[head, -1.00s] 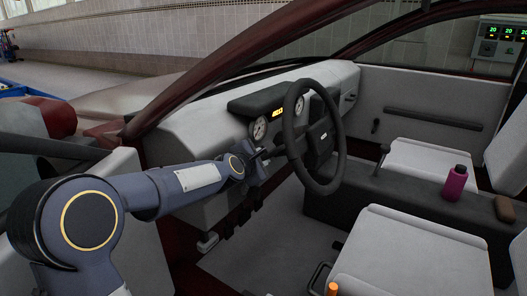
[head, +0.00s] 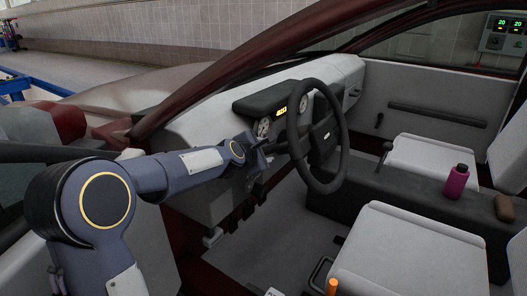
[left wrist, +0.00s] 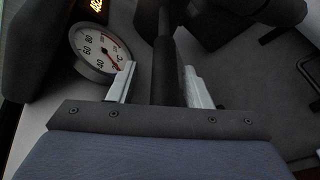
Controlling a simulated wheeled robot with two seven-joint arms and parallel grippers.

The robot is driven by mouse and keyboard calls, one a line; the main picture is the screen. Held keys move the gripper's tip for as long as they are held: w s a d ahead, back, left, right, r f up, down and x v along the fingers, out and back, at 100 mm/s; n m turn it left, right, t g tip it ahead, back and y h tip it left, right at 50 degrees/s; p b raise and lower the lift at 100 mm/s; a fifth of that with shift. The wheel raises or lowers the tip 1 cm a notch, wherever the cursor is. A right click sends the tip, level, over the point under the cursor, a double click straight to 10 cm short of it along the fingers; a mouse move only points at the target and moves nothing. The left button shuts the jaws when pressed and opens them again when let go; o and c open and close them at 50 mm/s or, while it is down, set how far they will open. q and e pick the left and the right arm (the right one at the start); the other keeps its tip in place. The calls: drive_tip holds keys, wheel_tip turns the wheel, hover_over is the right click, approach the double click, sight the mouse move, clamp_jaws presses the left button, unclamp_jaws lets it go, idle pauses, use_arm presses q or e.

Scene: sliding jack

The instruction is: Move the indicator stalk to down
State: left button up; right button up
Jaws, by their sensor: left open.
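The indicator stalk (left wrist: 164,62) shows in the left wrist view as a dark rod running up the middle, between the two pale fingers of my left gripper (left wrist: 160,70). The gripper is open, with a gap visible on the left side of the stalk; the right finger is close to it, and I cannot tell if they touch. In the head view my left gripper (head: 262,150) is just left of the steering wheel (head: 292,125), near the steering column. There the stalk is hard to make out against the dark gripper and wheel. My right gripper is not in view.
A round gauge (left wrist: 102,50) and the dash display (head: 282,111) lie behind the gripper. The dark red door pillar (head: 215,72) slants above my left arm. The seat (head: 400,255) and a magenta bottle (head: 456,182) are well to the right.

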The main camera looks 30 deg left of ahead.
use_arm(q)
drive_tip(key=p+v, duration=0.2)
drive_tip(key=v, duration=0.6)
drive_tip(key=shift+w+f, duration=0.1)
idle(0.3)
